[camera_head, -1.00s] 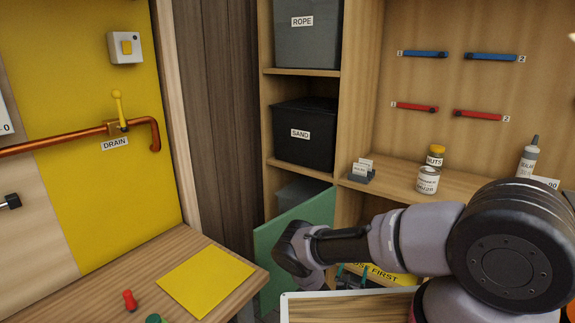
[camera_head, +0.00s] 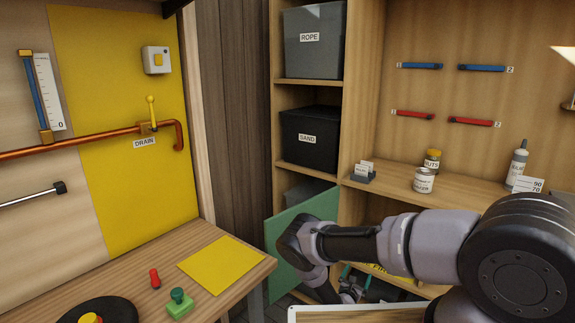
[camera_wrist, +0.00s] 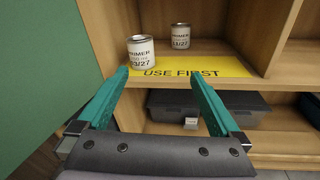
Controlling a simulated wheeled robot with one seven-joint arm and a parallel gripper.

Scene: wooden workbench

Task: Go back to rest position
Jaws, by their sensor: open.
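My gripper (camera_wrist: 165,85) is open and empty in the wrist view, its two teal fingers spread apart. It faces a shelf with a yellow USE FIRST strip (camera_wrist: 190,71) along its front. One primer can (camera_wrist: 148,58) stands on the left part of the strip, just beyond the left fingertip. A second can (camera_wrist: 181,36) stands farther back. In the head view my arm reaches across the lower right, and the gripper (camera_head: 352,285) hangs low in front of the cabinet, partly hidden by the arm.
A green door (camera_head: 290,235) stands open left of my arm; it also fills the left of the wrist view (camera_wrist: 40,70). A dark bin (camera_wrist: 215,105) sits on the shelf below. The workbench (camera_head: 215,290) at left holds a yellow sheet (camera_head: 221,265), a red peg (camera_head: 155,278) and a green stamp-like item (camera_head: 179,303).

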